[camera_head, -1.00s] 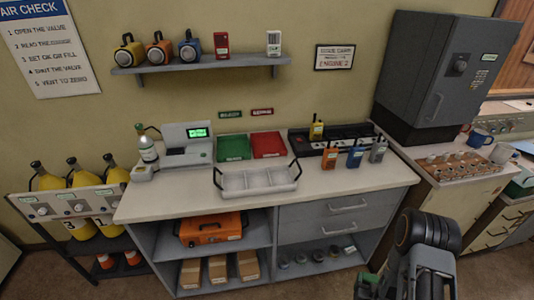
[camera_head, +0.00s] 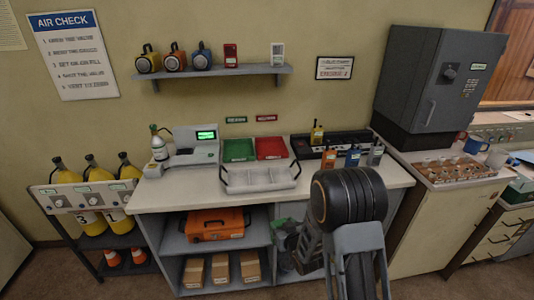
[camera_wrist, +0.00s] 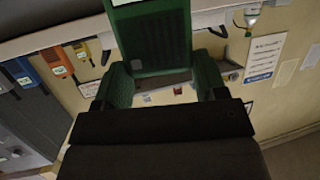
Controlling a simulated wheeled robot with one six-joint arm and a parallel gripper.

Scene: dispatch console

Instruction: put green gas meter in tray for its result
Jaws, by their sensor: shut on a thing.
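The green gas meter (camera_wrist: 152,38) is in my gripper (camera_wrist: 161,72), between its two fingers in the wrist view. In the head view my gripper (camera_head: 292,246) is low in front of the counter, partly hidden behind my arm, with a bit of green showing. The green tray (camera_head: 238,149) and the red tray (camera_head: 271,147) lie side by side at the back of the counter, a small sign above each. The test station (camera_head: 190,146) to their left has a lit green screen (camera_head: 206,134), its text too small to read.
A grey divided carrier with handles (camera_head: 260,180) stands on the counter in front of the trays. A dark charger rack (camera_head: 340,139) and upright orange, blue and grey meters are at its right. A gas bottle (camera_head: 158,149) stands left. The counter's front left is clear.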

